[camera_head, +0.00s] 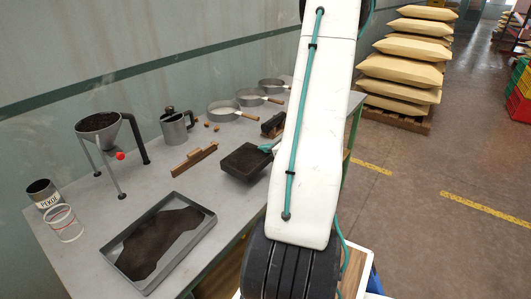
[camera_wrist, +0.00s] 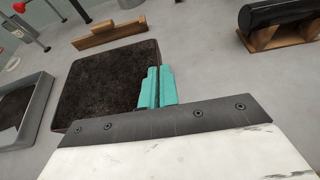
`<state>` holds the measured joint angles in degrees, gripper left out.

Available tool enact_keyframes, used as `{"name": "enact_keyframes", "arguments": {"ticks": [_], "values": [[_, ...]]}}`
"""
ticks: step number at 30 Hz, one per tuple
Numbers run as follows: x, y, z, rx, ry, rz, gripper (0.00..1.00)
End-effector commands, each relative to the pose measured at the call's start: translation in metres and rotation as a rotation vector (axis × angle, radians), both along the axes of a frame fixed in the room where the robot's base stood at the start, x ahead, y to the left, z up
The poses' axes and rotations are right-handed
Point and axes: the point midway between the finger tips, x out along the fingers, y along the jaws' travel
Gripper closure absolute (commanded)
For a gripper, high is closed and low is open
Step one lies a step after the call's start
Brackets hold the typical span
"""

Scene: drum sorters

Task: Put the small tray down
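The small tray (camera_head: 237,175) is dark and square, filled with dark brown loose leaf, near the front edge of the grey table (camera_head: 84,247). In the wrist view the small tray (camera_wrist: 62,98) fills the middle left. My gripper (camera_head: 267,147) has teal fingers, which also show in the wrist view (camera_wrist: 158,72). They are close together at the tray's right wall, one on each side of it, so they look shut on that wall. The tray looks level; whether its underside touches the table I cannot tell.
A larger grey tray (camera_head: 188,248) with leaf lies to the left. A wooden holder (camera_head: 194,158), a dark roller on a wooden stand (camera_head: 273,125), a metal jug (camera_head: 175,129), a funnel stand (camera_head: 100,133) and sieves (camera_head: 223,111) stand around. Bare table lies between them.

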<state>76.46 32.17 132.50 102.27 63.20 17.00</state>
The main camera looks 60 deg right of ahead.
Motion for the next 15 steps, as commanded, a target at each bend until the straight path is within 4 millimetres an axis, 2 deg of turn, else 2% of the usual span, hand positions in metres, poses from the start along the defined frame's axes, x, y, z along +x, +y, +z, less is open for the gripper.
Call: {"name": "enact_keyframes", "arguments": {"ticks": [3,7,15], "values": [[0.004,-0.011,-0.001,-0.001,0.0,0.001,1.0],[0.003,-0.016,-0.006,0.002,0.0,-0.002,1.0],[-0.003,-0.021,-0.037,0.003,-0.001,-0.014,1.0]]}}
